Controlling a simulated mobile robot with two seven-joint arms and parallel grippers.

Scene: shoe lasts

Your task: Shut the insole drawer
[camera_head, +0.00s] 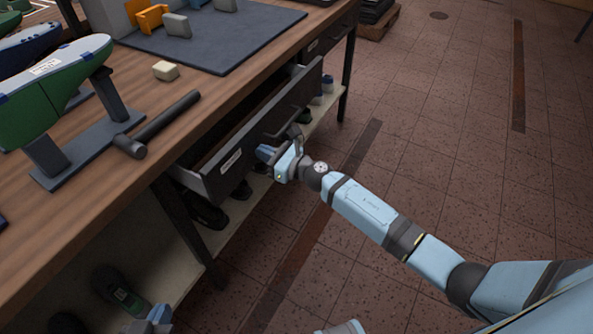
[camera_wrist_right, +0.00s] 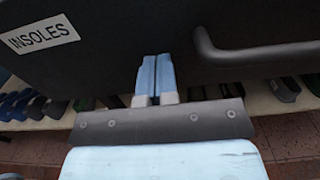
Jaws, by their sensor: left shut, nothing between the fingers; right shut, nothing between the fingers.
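The insole drawer (camera_head: 215,178) under the workbench stands partly open, its dark front out from the bench edge with a gap showing behind it. In the right wrist view its front (camera_wrist_right: 110,50) carries an INSOLES label (camera_wrist_right: 40,34), with a bar handle (camera_wrist_right: 260,57) to the right. My right gripper (camera_head: 266,152) is shut and empty, its fingertips (camera_wrist_right: 157,70) at the drawer front between label and handle. I cannot tell whether they touch. My left gripper (camera_head: 158,316) is shut at the bottom edge of the head view, partly cut off and away from the drawer.
On the workbench (camera_head: 130,185) are a hammer (camera_head: 165,120), a green shoe last (camera_head: 50,95) on a stand and a dark mat (camera_head: 215,45). A lower shelf (camera_head: 145,250) holds several shoes or lasts.

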